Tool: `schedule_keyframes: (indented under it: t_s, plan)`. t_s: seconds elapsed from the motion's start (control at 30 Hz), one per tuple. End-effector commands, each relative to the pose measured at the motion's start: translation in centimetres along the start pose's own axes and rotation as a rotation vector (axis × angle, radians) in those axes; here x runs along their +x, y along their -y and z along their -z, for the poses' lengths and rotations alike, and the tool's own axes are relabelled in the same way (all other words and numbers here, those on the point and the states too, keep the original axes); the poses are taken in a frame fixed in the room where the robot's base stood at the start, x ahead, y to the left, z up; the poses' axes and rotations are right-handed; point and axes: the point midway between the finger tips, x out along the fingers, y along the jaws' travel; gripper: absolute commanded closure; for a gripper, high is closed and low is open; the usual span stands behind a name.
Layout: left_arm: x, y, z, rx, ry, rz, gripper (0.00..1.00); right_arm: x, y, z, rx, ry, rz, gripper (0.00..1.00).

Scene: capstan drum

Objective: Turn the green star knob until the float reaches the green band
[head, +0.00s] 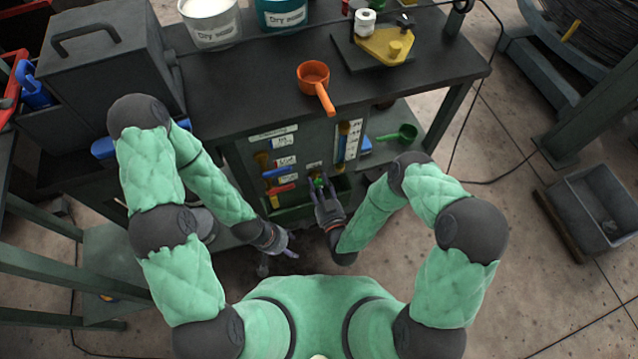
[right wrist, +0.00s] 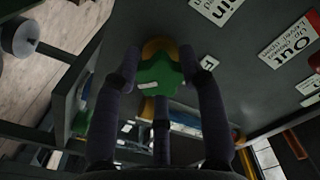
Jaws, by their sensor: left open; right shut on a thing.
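The green star knob (right wrist: 158,76) sits on the dark panel, and in the right wrist view it lies between the fingers of my right gripper (right wrist: 160,90), which is shut on it. In the head view the right gripper (head: 320,190) reaches the lower panel and mostly covers the knob. A tall gauge with a white scale (head: 348,140) is on the panel's right side, with a brown upper part and blue lower part. The float and the green band are too small to tell. My left gripper (head: 280,256) is open and empty, low in front of the panel.
Red and blue valve handles (head: 280,181) are on the panel left of the knob. A green scoop (head: 402,133) lies on the lower shelf at right. A grey bin (head: 592,208) stands on the floor at right.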

Motion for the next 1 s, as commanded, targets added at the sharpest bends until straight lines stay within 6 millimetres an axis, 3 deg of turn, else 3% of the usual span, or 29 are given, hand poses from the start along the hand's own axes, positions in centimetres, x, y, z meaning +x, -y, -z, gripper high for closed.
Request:
schedule_keyframes:
  t_s: [0.03,1.0]
  plan:
    - [-0.2,-0.1,0.0,0.000,0.000,0.000,0.43,0.6,0.2,1.0,0.037,-0.028,0.012,0.91]
    - [-1.4,-0.5,-0.1,0.000,0.000,0.000,0.43,0.8,-0.6,1.0,0.950,-0.031,0.016,0.92]
